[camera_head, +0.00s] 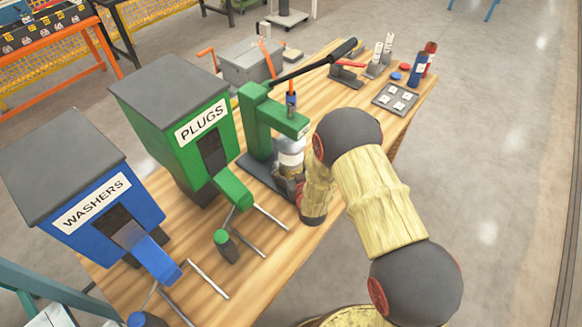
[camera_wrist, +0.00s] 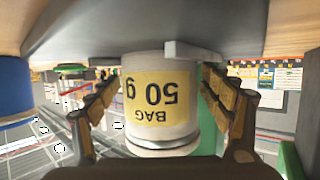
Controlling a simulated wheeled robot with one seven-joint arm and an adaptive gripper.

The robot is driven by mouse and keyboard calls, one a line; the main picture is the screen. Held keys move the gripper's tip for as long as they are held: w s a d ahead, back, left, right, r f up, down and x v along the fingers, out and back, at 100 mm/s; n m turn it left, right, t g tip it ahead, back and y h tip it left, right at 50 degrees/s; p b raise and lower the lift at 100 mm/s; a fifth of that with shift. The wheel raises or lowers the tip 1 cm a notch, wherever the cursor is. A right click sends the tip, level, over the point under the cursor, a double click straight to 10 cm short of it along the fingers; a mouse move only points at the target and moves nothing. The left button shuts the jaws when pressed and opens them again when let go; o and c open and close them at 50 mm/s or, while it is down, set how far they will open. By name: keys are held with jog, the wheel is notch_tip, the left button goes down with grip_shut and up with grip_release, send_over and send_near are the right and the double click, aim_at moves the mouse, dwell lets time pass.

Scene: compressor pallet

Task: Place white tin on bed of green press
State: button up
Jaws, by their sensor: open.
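The white tin (camera_head: 291,146) with a yellow band stands under the head of the green press (camera_head: 258,122). The wrist view is upside down and shows the tin (camera_wrist: 160,97) with its "BAG 50 g" label. The tin's base meets the grey press bed (camera_wrist: 100,35); the bed (camera_head: 258,175) also shows in the head view. My gripper (camera_wrist: 160,88) is open, with one finger on each side of the tin and visible gaps between. In the head view my gripper (camera_head: 290,178) is at the tin's near side, partly hidden by my arm.
The green PLUGS dispenser (camera_head: 180,125) and blue WASHERS dispenser (camera_head: 90,200) stand left of the press. The press's black lever (camera_head: 315,62) reaches right. A grey tray (camera_head: 395,98) and bottles (camera_head: 417,69) are at the far right. Bare wood shows at the front.

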jog(key=shift+s+r, duration=0.2)
jog(key=p+v, duration=0.1)
jog(key=v, duration=1)
jog(key=shift+s+d+r+p, duration=0.15)
jog(key=shift+s+p, duration=0.1)
jog(key=shift+p, duration=0.15)
jog(key=w+d+r+m+g+h, duration=0.1)
jog(key=w+d+r+g, duration=0.2)
jog(key=r, duration=0.9)
jog(key=s+d+r+h, duration=0.1)
jog(key=s+d+r, duration=0.45)
jog(key=r, duration=0.45)
jog(key=s+d+r+m+g, duration=0.1)
jog(key=s+d+r, duration=0.3)
jog(key=s, duration=0.8)
jog(key=s+d+r+m+g+h, duration=0.1)
jog(key=s+d+r+g, duration=0.3)
jog(key=s+r, duration=0.3)
jog(key=s, duration=0.5)
jog(key=shift+s+h, duration=0.3)
jog(key=shift+s, duration=0.1)
